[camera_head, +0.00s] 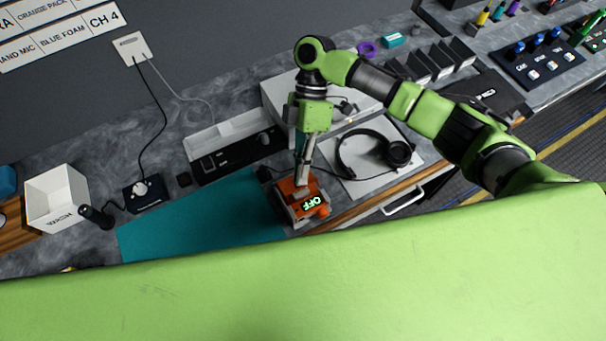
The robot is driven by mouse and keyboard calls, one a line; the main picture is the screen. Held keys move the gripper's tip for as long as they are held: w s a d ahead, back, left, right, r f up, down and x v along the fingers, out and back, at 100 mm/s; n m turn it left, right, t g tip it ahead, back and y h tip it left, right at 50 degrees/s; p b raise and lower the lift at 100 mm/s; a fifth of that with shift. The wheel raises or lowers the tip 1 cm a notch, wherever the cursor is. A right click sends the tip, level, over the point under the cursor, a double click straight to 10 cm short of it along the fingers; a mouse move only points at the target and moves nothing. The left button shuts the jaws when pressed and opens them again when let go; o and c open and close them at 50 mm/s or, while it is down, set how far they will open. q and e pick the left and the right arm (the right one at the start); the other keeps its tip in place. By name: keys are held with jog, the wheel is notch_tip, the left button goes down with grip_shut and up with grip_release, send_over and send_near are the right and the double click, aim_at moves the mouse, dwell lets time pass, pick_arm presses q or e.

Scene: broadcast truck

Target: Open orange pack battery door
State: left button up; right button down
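The orange pack (311,210) is a small orange box with grey edges and a lit display reading "OFF". It sits at the right end of the teal mat (190,225), near the counter's front edge. My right gripper (302,181) points down at the top of the pack, with its fingers at or touching it. The fingers overlap in this view, so their opening is unclear. The battery door cannot be made out; the gripper covers part of the pack. My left gripper is not in view.
Headphones (362,167) on a white pad lie just right of the pack. A white bin (57,200) and a handheld mic (95,215) are at left. The mat's middle is clear.

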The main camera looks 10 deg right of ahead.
jog(key=shift+w+r+g, duration=0.1)
jog(key=shift+w+g, duration=0.1)
jog(key=shift+g, duration=0.2)
jog(key=c, duration=2.3)
grip_release()
jog(key=v, duration=1.2)
jog(key=shift+a, duration=0.2)
